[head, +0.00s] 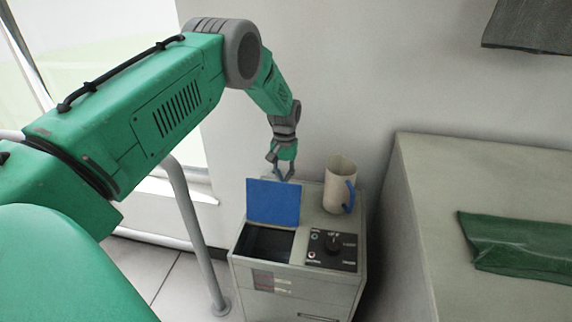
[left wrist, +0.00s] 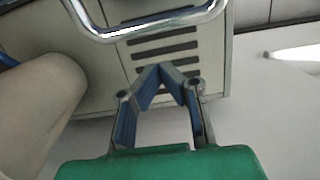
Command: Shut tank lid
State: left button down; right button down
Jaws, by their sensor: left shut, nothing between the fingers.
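The tank lid (head: 273,202) is a blue panel standing open and nearly upright at the back of the tank opening (head: 263,243). The opening is a dark rectangular hole in the top of a grey cabinet (head: 295,278). My left gripper (head: 284,177) is just behind the lid's upper edge, its fingers pointing down. I cannot tell whether it touches the lid. In the left wrist view my left gripper (left wrist: 160,72) is shut with its tips together and nothing between them. My right gripper is out of view.
A beige mug (head: 338,183) with a blue handle stands on the cabinet, right of the lid. A black control panel (head: 332,250) with a knob lies in front of it. A large grey box (head: 470,180) with a green folded item (head: 515,247) stands to the right. A grey pole (head: 190,230) stands left.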

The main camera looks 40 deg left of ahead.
aim_at(274, 199)
pick_arm(q)
jog(key=shift+s+d+r, duration=0.35)
jog(key=shift+s+r, duration=0.2)
jog(key=shift+s, duration=0.05)
jog(key=shift+s+d+r, duration=0.35)
jog(key=shift+s+r, duration=0.2)
jog(key=shift+s, duration=0.05)
